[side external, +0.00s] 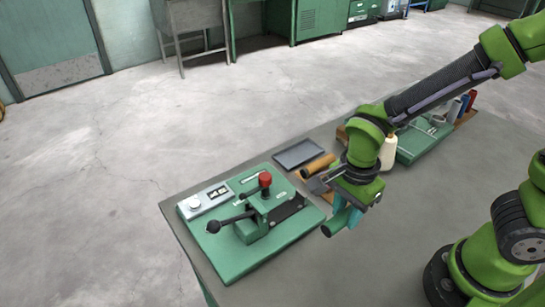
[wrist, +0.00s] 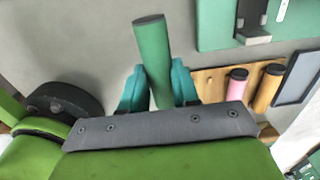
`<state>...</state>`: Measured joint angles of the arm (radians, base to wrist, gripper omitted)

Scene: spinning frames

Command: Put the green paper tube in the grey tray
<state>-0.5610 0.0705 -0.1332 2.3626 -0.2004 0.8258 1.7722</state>
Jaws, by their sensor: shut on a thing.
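The green paper tube (wrist: 153,55) is in my gripper (wrist: 158,88), between its two teal fingers, and sticks out well past them in the wrist view. In the side view the tube (side external: 334,224) shows below my gripper (side external: 347,215), tilted, above the near part of the table. The grey tray (side external: 299,153) lies flat at the table's far edge, beyond the gripper, and looks empty. Part of the tray also shows at the right of the wrist view (wrist: 299,76).
A wooden rack (wrist: 208,84) with a pink tube (wrist: 235,85) and an orange tube (wrist: 267,88) lies between gripper and tray. A green machine with a red knob (side external: 265,179) stands left. A cream cone (side external: 388,152) stands behind my wrist. The near table is bare.

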